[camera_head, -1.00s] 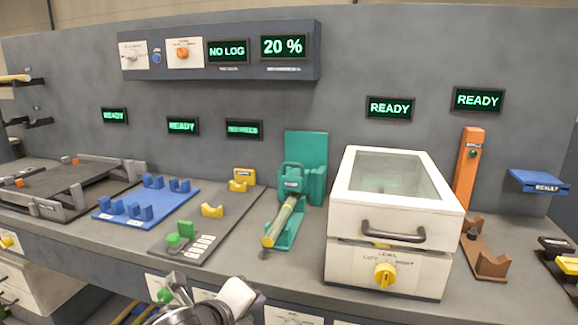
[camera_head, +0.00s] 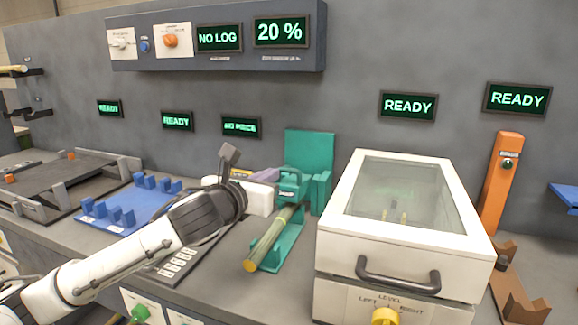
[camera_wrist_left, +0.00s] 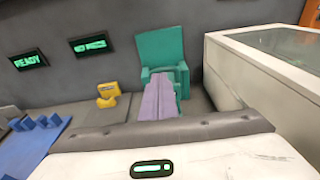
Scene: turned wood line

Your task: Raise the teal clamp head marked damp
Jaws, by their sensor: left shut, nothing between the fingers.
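The teal clamp (camera_head: 308,150) stands against the back wall with a tall plate. Its head (camera_head: 288,190), with a small label too small to read, sits low at the front over the far end of a pale green-yellow rod (camera_head: 268,238). My left gripper (camera_head: 266,175) has purple fingers shut together, empty, just left of the clamp head. In the left wrist view the purple fingers (camera_wrist_left: 159,98) point at the teal clamp (camera_wrist_left: 160,48) and cover much of its head. I cannot tell whether they touch it. My right gripper is not in view.
A white box with a glass lid (camera_head: 395,225) stands close on the right of the clamp. A blue rack (camera_head: 125,210) lies to the left. A yellow block (camera_wrist_left: 108,90) shows left of the fingers in the left wrist view.

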